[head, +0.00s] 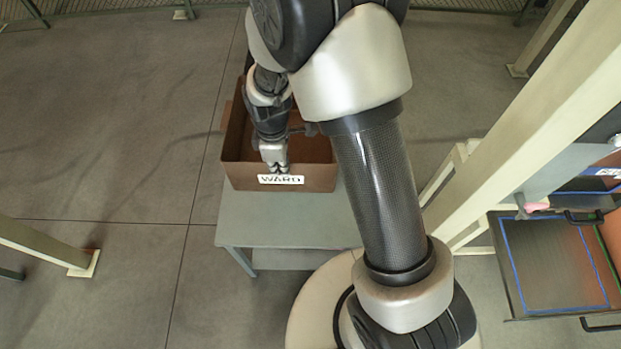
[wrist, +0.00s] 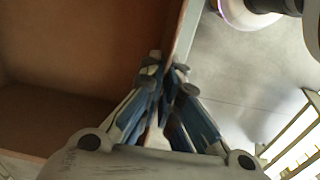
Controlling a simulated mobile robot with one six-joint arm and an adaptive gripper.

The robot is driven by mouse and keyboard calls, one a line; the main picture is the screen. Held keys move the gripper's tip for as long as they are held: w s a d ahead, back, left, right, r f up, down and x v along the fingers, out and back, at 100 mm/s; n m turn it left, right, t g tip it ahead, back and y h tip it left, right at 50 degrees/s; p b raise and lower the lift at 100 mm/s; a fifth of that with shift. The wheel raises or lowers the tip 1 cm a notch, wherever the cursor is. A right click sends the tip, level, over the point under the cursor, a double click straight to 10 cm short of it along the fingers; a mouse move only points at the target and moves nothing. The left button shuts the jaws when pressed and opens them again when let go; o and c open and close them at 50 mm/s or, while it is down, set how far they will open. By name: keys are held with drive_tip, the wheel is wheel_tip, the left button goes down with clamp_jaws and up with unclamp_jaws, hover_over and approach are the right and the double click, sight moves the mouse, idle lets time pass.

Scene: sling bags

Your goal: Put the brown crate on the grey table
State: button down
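The brown crate (head: 235,172) is in the head view, open at the top, with a white "WARD" label on its near wall. It appears upright over the far part of the grey table (head: 290,220); I cannot tell whether its base touches the top. My gripper (head: 275,166) is at the crate's near wall, just above the label. In the wrist view, the fingers (wrist: 167,78) are closed on either side of the crate wall, gripping its rim. The crate's brown inside (wrist: 75,45) fills the left of that view. My arm hides part of the crate and table.
A bench with a dark, blue-edged panel (head: 555,265) stands at the right, behind a cream post (head: 530,120). Another cream post foot (head: 82,263) is at the left. The near part of the table top and the floor to the left are clear.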

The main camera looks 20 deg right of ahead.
wheel_tip(320, 180, down, 20)
drive_tip(key=b, duration=0.5)
drive_tip(key=shift+r, duration=0.15)
drive_tip(key=c, duration=2.3)
unclamp_jaws()
drive_tip(key=shift+f, duration=0.2)
drive_tip(key=o, duration=0.5)
drive_tip(key=shift+r, duration=0.15)
